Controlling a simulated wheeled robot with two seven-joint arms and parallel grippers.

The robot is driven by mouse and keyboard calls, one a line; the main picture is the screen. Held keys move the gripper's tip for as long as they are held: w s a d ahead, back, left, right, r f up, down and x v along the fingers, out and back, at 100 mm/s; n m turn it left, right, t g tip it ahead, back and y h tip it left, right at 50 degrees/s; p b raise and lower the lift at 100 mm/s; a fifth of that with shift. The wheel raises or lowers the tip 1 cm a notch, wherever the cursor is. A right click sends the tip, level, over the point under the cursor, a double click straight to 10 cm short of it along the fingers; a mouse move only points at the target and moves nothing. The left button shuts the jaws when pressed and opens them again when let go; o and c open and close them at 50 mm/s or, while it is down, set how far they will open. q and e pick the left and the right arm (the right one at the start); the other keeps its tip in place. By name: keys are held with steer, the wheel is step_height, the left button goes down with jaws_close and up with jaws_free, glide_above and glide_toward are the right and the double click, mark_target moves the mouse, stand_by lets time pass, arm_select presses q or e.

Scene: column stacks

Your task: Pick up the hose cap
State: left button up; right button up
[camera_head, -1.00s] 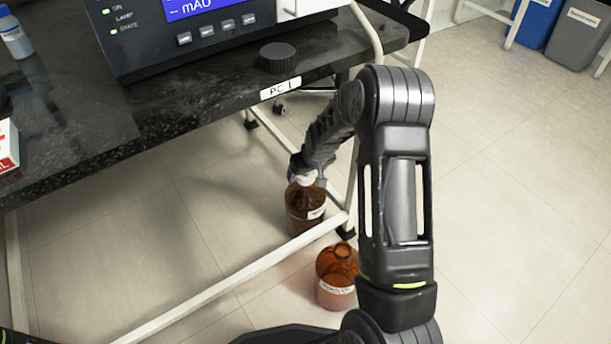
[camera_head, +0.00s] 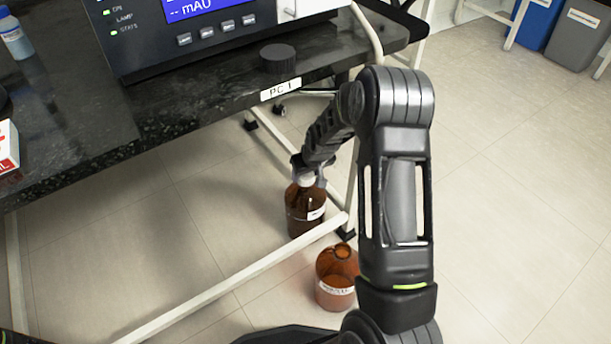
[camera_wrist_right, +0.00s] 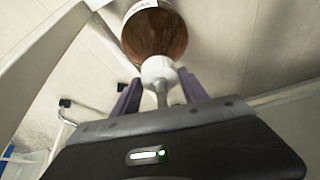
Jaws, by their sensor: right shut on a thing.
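The hose cap (camera_wrist_right: 158,72) is white with a thin pale stem. In the wrist view it sits between the two purple-grey fingers of my right gripper (camera_wrist_right: 160,92), which is shut on it. In the head view my right gripper (camera_head: 308,173) is low beneath the bench, at the top of a brown bottle (camera_head: 305,212), and mostly hides the cap. The bottle (camera_wrist_right: 155,32) lies directly beyond the cap in the wrist view. I cannot tell whether cap and bottle neck still touch. My left gripper is out of view.
A second brown bottle (camera_head: 337,283), open-necked, stands nearer on the floor. A white frame bar (camera_head: 240,277) runs close to both bottles. The dark bench (camera_head: 200,115) overhangs at the left, with a black round lid (camera_head: 278,58) near its edge. Floor at right is clear.

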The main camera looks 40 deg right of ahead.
mark_target(307, 177)
steer(key=shift+c, duration=0.8)
steer(key=shift+r, duration=0.15)
steer(key=shift+r+p, duration=0.45)
steer(key=shift+r, duration=0.1)
steer(key=p+v, duration=0.1)
steer(key=v, duration=0.1)
steer(key=shift+w+r+p, duration=0.1)
steer(key=shift+r+p, duration=0.25)
steer(key=shift+p, duration=0.05)
steer(key=s+a+p, duration=0.2)
steer(key=s, duration=0.6)
steer(key=s+a+p, duration=0.1)
steer(key=s+p, duration=0.1)
steer(key=s, duration=0.7)
steer(key=shift+a+f, duration=0.2)
steer(key=shift+a, duration=0.15)
steer(key=shift+d, duration=0.1)
